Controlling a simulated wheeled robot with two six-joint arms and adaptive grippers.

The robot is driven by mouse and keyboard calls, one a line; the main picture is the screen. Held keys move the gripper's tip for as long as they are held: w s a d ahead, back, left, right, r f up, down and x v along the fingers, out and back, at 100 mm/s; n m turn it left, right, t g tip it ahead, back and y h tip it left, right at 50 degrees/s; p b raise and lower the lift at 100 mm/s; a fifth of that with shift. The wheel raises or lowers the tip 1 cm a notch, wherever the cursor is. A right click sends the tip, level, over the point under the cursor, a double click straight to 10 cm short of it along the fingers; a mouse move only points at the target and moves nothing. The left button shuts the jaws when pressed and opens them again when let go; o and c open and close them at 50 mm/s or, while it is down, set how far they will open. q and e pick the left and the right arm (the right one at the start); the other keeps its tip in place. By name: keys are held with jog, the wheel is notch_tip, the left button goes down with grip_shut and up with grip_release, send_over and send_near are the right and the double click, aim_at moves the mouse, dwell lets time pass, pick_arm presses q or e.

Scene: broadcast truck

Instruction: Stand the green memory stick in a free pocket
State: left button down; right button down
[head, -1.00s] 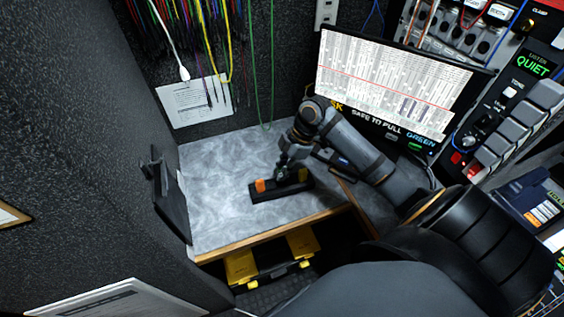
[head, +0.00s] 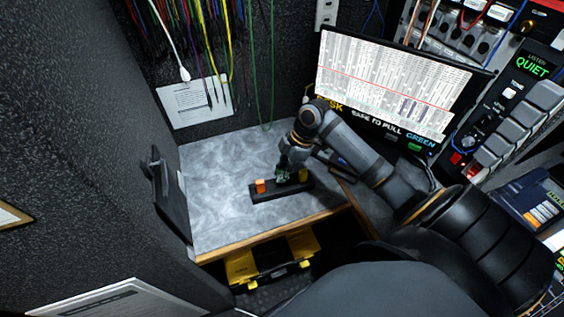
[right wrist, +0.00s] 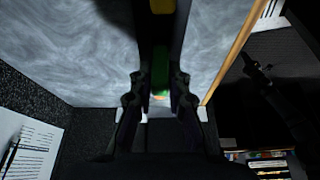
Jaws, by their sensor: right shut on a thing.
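A long black holder (head: 265,195) lies on the grey counter near its front edge. An orange stick (head: 260,186) stands in its left part and a yellow stick (head: 303,175) toward its right end. My right gripper (head: 283,178) is over the holder, between these two. In the right wrist view its fingers are shut on the green memory stick (right wrist: 160,68), which is in line with the holder below. I cannot tell whether the stick's lower end is inside a pocket or just above it. My left gripper is not in view.
The grey counter (head: 215,205) is clear to the left of the holder. A monitor (head: 390,85) stands behind my right arm. A black bracket-like thing (head: 165,195) is at the counter's left edge. A yellow and black case (head: 270,262) sits below the counter.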

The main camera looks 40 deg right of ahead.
jog(key=shift+f+b, duration=0.65)
jog(key=shift+f, duration=0.8)
jog(key=c, duration=1.2)
grip_release()
jog(key=shift+r, duration=0.1)
jog(key=shift+d+r, duration=0.2)
jog(key=shift+r, duration=0.15)
jog(key=shift+v, duration=5.6)
